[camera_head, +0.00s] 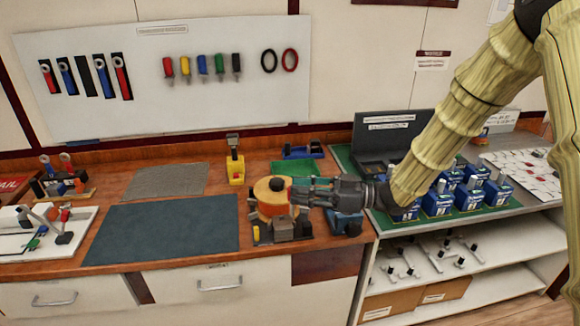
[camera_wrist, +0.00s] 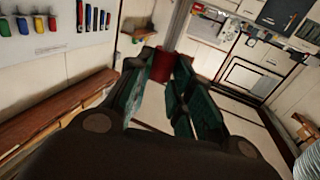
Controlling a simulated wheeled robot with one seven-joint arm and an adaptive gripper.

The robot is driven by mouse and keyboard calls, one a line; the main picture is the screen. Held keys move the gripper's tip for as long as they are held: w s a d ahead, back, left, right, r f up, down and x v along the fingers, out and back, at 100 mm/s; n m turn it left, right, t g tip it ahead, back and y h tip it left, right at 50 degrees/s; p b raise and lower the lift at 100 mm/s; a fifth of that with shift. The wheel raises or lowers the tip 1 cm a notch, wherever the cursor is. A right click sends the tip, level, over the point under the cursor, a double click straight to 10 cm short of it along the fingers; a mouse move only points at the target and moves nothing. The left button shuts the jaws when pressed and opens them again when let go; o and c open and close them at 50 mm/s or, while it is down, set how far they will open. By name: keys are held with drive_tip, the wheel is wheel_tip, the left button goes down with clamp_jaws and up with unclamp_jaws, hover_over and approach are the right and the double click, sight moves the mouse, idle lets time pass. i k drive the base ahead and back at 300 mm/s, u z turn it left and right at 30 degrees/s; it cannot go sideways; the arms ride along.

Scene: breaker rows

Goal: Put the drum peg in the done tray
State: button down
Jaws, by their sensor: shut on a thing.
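My gripper (camera_head: 300,191) reaches in from the right, its fingers pointing left at the orange cable drum (camera_head: 270,186) on the bench. In the wrist view the green-lined fingers close around a red cylinder (camera_wrist: 163,67), which looks like the drum peg. In the head view the fingers overlap the drum, and the peg is too small to make out there; whether it touches the drum I cannot tell. A green flat thing (camera_head: 297,168) lies behind the gripper, partly hidden; no label on it is readable, so I cannot tell if it is the done tray.
A dark mat (camera_head: 165,230) lies left of the drum. A yellow device (camera_head: 235,170) and a blue tray (camera_head: 302,152) stand behind. Several blue breakers (camera_head: 437,203) sit on a green mat at right. A red FAIL tray (camera_head: 12,187) is at far left.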

sight(294, 174)
drive_tip(key=z, duration=0.05)
drive_tip(key=i, duration=1.65)
